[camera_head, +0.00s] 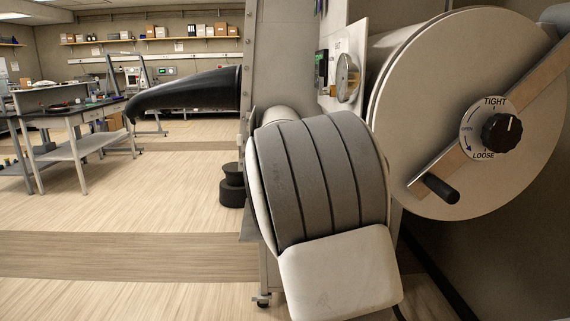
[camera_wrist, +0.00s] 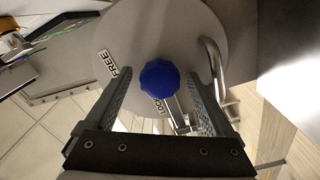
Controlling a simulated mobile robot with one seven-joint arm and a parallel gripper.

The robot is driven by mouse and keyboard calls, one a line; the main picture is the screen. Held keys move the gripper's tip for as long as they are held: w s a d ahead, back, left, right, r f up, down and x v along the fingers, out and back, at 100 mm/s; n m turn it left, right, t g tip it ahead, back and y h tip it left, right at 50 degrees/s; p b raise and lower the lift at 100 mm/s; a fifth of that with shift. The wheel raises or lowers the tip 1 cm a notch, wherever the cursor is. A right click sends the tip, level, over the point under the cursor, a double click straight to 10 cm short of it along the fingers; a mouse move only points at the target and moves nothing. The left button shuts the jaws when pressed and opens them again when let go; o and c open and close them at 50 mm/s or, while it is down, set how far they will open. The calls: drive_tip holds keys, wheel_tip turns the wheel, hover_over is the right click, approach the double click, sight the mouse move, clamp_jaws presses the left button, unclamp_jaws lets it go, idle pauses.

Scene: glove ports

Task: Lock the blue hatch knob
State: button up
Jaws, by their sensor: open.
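In the wrist view, a blue scalloped knob (camera_wrist: 159,79) sits on a round grey hatch (camera_wrist: 190,35). A FREE label (camera_wrist: 113,63) is at the knob's upper left and a LOCK label (camera_wrist: 160,105) just below it. A pale metal bar (camera_wrist: 177,112) extends from under the knob down and right, beside the LOCK label. My gripper (camera_wrist: 149,68) is open, with one finger on each side of the knob in the picture. I cannot tell whether the fingers reach its depth; no contact shows. The blue knob and gripper are not visible in the head view.
A curved metal handle (camera_wrist: 213,72) is on the hatch, close to my right finger. In the head view, a large round door (camera_head: 440,75) bears a black TIGHT/LOOSE knob (camera_head: 501,133). A black glove sleeve (camera_head: 185,92) projects left; open floor lies beyond.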

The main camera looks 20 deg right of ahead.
drive_tip(key=p+v, duration=0.3)
drive_tip(key=v, duration=1.4)
drive_tip(key=shift+s+r, duration=0.15)
